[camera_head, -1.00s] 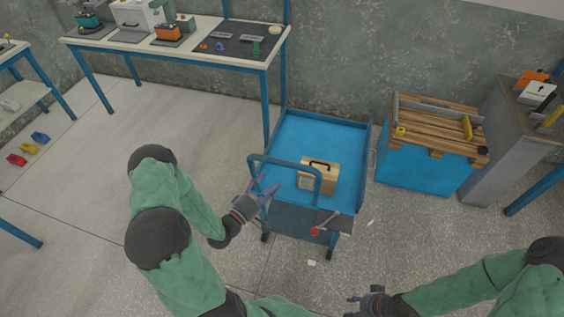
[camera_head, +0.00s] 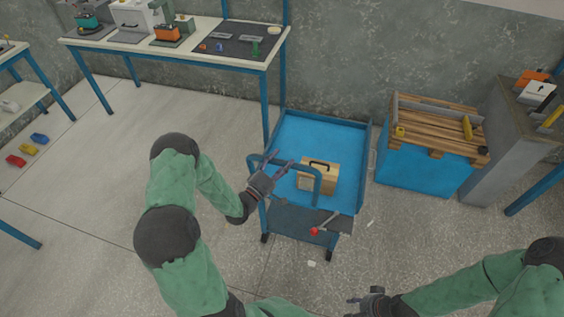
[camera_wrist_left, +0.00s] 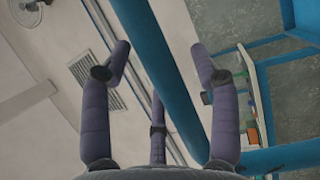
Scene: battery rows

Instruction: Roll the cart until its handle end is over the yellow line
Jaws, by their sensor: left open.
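The blue cart (camera_head: 352,140) stands on the floor by the wall, with a small wooden box (camera_head: 326,178) on its deck. Its blue tubular handle (camera_head: 318,187) is at the near end, above a dark panel with a red-tipped lever (camera_head: 315,231). My left gripper (camera_head: 280,164) is open at the left part of the handle. In the left wrist view a blue bar (camera_wrist_left: 160,70) runs between its spread fingers; contact is unclear. My right gripper (camera_head: 362,300) is at the bottom edge, away from the cart; its jaw state is unclear. No yellow line shows.
A workbench (camera_head: 190,48) stands behind and left of the cart. A blue crate with wooden slats (camera_head: 425,165) stands close on its right. Small coloured bins (camera_head: 28,150) are at the far left. The floor left of and in front of the cart is mostly clear.

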